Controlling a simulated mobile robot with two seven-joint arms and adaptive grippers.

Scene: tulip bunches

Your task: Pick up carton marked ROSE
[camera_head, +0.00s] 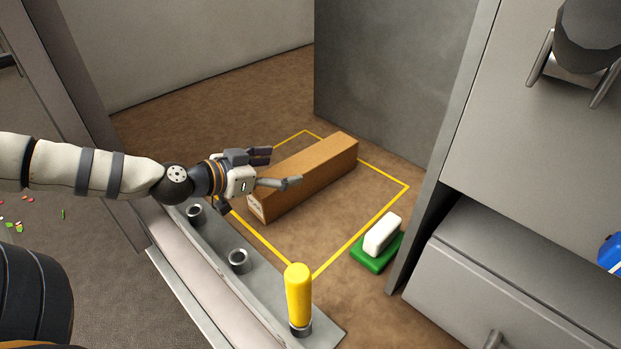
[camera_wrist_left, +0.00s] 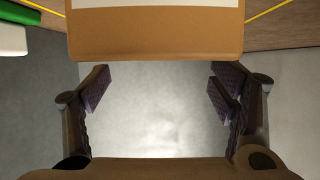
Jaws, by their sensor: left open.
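A long brown carton (camera_head: 305,175) lies on the brown floor inside a yellow outlined square. Its near end bears a pale label whose print is too small to read. In the left wrist view the carton (camera_wrist_left: 155,35) spans the top middle, with a pale strip on it. My left gripper (camera_head: 275,168) is open at the carton's near-left end. In the wrist view its fingers (camera_wrist_left: 160,88) stand apart with nothing between them, and the carton's edge lies just beyond the tips.
A grey ledge (camera_head: 268,284) with sockets runs along the near left; a yellow cylinder (camera_head: 298,290) stands in one. A white block (camera_head: 382,233) sits on a green base (camera_head: 372,258) right of the square. Grey drawers (camera_head: 500,285) fill the right. A grey panel (camera_head: 390,85) stands behind.

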